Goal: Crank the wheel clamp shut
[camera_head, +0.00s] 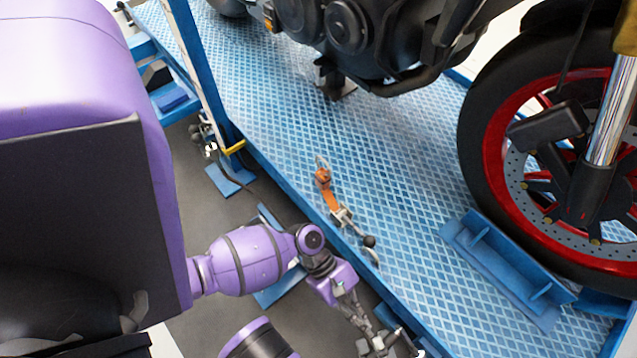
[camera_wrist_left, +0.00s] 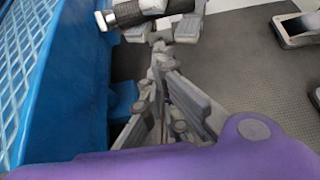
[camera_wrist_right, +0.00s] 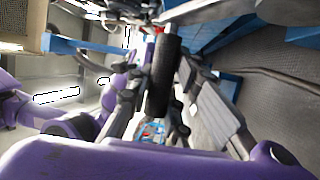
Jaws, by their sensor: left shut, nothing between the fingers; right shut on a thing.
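The wheel clamp (camera_head: 510,268) is a blue bracket on the platform beside the motorcycle's red-rimmed front wheel (camera_head: 490,140). A black cylindrical grip, seemingly the crank handle (camera_wrist_right: 163,75), stands between the fingers of my right gripper (camera_wrist_right: 160,62), which is shut on it. A dark grip-like bar (camera_wrist_left: 140,12) with grey parts beside it shows at the top of the left wrist view. My left gripper (camera_wrist_left: 160,62) is shut and empty, just short of those parts. In the head view it hangs by the platform's front edge (camera_head: 358,322). The crank's link to the clamp is hidden.
The blue tread-plate platform (camera_head: 400,170) carries the motorcycle (camera_head: 350,30). An orange ratchet strap (camera_head: 330,195) lies near its edge. A blue post (camera_head: 195,70) rises at the left. Dark floor (camera_head: 215,225) lies between my body and the platform.

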